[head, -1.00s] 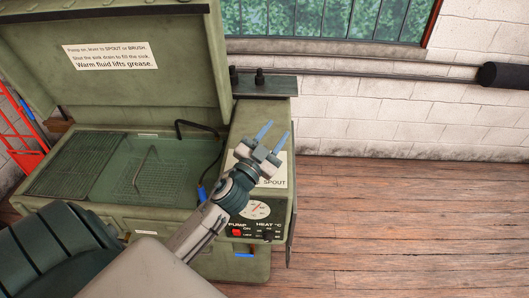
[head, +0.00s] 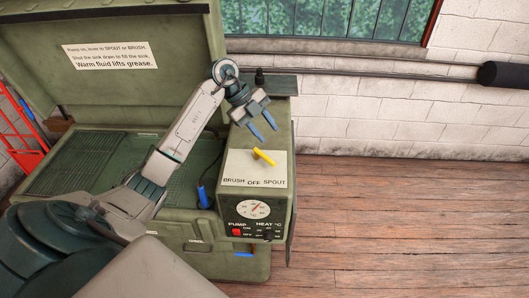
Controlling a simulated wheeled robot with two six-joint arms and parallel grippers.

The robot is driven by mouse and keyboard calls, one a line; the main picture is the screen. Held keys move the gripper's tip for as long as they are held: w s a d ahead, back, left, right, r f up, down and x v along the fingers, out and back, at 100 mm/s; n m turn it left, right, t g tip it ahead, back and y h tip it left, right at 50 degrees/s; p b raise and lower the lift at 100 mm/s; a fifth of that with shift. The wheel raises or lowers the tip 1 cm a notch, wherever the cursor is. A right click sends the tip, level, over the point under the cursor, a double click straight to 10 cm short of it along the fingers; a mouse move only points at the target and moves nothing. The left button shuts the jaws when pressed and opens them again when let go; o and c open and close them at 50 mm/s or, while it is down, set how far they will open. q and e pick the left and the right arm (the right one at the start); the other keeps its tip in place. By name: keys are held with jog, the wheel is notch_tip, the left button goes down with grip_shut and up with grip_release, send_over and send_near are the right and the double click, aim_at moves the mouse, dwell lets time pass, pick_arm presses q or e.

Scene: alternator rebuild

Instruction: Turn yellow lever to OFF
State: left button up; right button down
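The yellow lever (head: 263,157) sits on the top of the washer's control box, above a white label (head: 254,181) reading BRUSH, OFF, SPOUT. The lever slants down to the right, its lower end toward the SPOUT side. My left gripper (head: 263,127) has blue fingertips spread apart with nothing between them. It shows just above and behind the lever in the head view, and does not appear to touch it. My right gripper is not in view.
The green parts washer has a raised lid (head: 110,90) and an open sink (head: 85,165) at left. Its front panel carries a dial (head: 254,209) and a red pump switch (head: 236,232). A small black knob (head: 259,77) stands behind. Wooden floor (head: 400,220) at right is clear.

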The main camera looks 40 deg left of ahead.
aim_at(267, 157)
pick_arm(q)
jog(key=s+a+n+g+y, duration=0.1)
jog(key=a+y, duration=0.1)
jog(key=a, duration=0.2)
jog(key=b+x, duration=0.5)
jog(key=x, duration=0.2)
jog(key=shift+s+d+f+b, duration=0.15)
jog(key=shift+f+b, duration=0.15)
jog(key=shift+x, duration=1.2)
jog(key=shift+d, duration=0.1)
grip_shut()
